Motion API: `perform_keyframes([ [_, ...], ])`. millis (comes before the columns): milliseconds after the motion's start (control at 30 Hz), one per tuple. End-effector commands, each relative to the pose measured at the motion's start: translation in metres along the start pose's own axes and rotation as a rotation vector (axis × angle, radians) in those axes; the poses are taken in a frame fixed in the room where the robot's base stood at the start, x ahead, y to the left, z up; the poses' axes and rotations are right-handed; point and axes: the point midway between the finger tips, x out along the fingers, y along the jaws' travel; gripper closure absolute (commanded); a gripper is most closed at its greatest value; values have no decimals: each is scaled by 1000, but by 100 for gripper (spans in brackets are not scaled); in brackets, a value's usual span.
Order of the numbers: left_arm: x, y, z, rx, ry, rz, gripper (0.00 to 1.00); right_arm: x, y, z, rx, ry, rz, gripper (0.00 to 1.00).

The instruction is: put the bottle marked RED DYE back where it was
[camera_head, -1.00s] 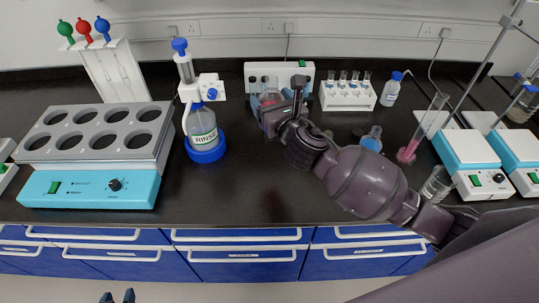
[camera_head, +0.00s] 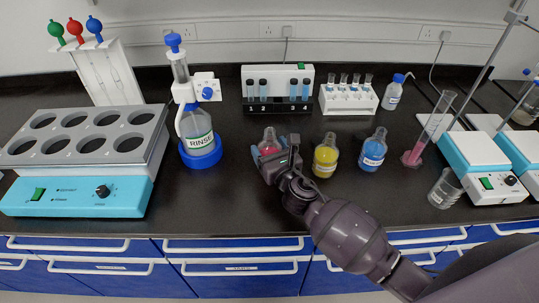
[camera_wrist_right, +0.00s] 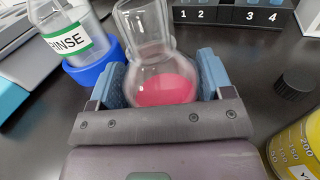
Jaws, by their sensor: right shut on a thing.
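A clear round bottle with red liquid (camera_head: 268,146) is in my right gripper (camera_head: 272,154), left of a yellow bottle (camera_head: 325,158) and a blue bottle (camera_head: 373,150). In the right wrist view the bottle (camera_wrist_right: 161,85) sits between the two blue fingers of my right gripper (camera_wrist_right: 162,82), which touch its sides. No label shows on it from here, and I cannot tell whether its base rests on the bench. My left gripper is out of view.
The RINSE bottle (camera_head: 197,135) stands in a blue base to the left. A numbered vial holder (camera_head: 277,107) stands behind, and a white tube rack (camera_head: 348,101) behind right. A beaker (camera_head: 445,188) and pink-filled cylinder (camera_head: 428,130) are at right.

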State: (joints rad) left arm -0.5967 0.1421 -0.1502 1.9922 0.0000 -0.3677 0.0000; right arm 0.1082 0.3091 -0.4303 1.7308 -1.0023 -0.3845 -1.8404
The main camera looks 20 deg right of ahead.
Motion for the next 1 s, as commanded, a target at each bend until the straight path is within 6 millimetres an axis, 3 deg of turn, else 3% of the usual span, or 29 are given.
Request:
perform_keyframes([
  [100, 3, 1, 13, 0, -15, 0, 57, 0, 0, -14, 1, 0, 0, 65],
  [567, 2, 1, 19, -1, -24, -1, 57, 0, 0, -18, 0, -1, 1, 65],
  [600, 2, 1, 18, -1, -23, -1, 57, 0, 0, -19, 0, 0, 0, 24],
  [700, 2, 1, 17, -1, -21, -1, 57, 0, 0, -18, 0, 0, 0, 8],
  [767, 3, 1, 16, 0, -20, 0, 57, 0, 0, -18, 0, 0, 0, 1],
  [1000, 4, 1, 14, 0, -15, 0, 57, 0, 0, -18, 0, 0, 0, 1],
])
